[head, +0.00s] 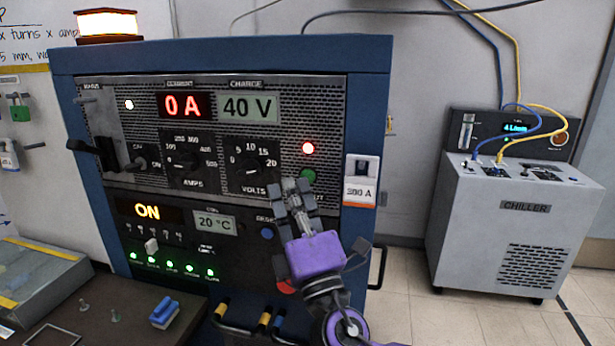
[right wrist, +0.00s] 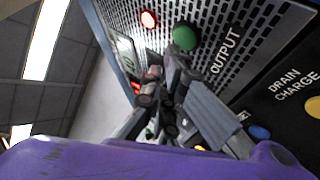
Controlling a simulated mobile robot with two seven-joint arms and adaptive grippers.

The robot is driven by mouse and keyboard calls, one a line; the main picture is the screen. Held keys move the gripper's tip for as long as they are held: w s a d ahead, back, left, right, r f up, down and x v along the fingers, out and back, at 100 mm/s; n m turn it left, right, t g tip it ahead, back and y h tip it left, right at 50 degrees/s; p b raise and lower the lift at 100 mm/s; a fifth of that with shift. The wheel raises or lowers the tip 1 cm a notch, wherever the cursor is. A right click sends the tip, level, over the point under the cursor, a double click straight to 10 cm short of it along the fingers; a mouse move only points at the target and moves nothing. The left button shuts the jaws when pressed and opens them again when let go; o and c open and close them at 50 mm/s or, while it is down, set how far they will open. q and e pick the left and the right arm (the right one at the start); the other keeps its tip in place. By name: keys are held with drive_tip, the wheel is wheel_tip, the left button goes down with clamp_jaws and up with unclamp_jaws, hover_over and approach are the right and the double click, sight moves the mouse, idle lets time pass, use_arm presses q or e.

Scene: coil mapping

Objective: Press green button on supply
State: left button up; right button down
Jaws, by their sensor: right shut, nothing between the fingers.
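The blue power supply (head: 230,55) stands in front of me, with a red "0 A" display, a "40 V" display and two dials. The green button (head: 308,176) is at the right of its upper panel, below a lit red lamp (head: 308,148). In the right wrist view the green button (right wrist: 185,38) sits beside the word OUTPUT, uncovered. My right gripper (head: 295,187) is shut and empty, its fingertips just below and left of the button in the head view. I cannot tell whether they touch it. My left gripper is not in view.
A white chiller (head: 520,215) stands on the floor at the right. A blue button (head: 267,233) lies below the gripper's level.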

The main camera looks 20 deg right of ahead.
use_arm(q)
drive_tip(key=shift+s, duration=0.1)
use_arm(e)
drive_tip(key=shift+s, duration=0.1)
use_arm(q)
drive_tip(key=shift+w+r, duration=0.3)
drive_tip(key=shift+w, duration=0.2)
use_arm(e)
drive_tip(key=s+a, duration=0.1)
drive_tip(key=s, duration=0.1)
drive_tip(key=s+a, duration=0.1)
drive_tip(key=s, duration=0.1)
drive_tip(key=shift+a, duration=0.4)
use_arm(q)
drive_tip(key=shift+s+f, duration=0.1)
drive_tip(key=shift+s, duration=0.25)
